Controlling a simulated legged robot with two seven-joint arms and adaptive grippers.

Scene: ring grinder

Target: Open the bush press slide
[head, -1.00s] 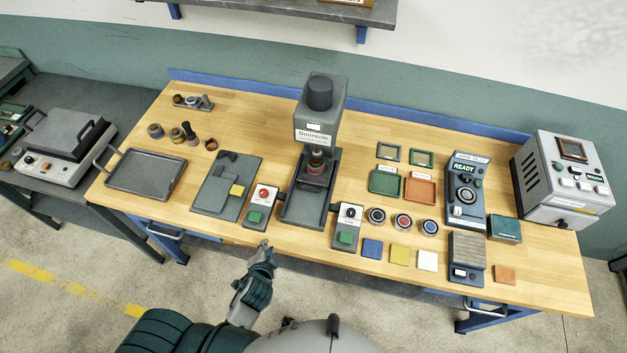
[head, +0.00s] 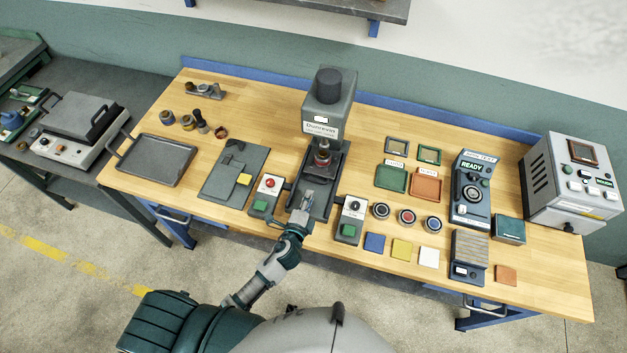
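The bush press (head: 328,95) is a grey machine with a dark round cap on top and a light label on its front. It stands near the middle of the wooden bench. Its dark slide bed (head: 326,198) runs forward from under the press head to the bench's front part. A reddish round piece (head: 322,158) sits under the ram. My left gripper (head: 306,200) is over the front of the slide bed. Its fingers are small here, and I cannot tell whether they are open or touching the slide. My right gripper is not in view.
A control box with red and green buttons (head: 265,195) stands left of the slide, and another with a green button (head: 350,221) stands right. A grey tray (head: 152,162) lies at left. Several round gauges and coloured squares lie at right.

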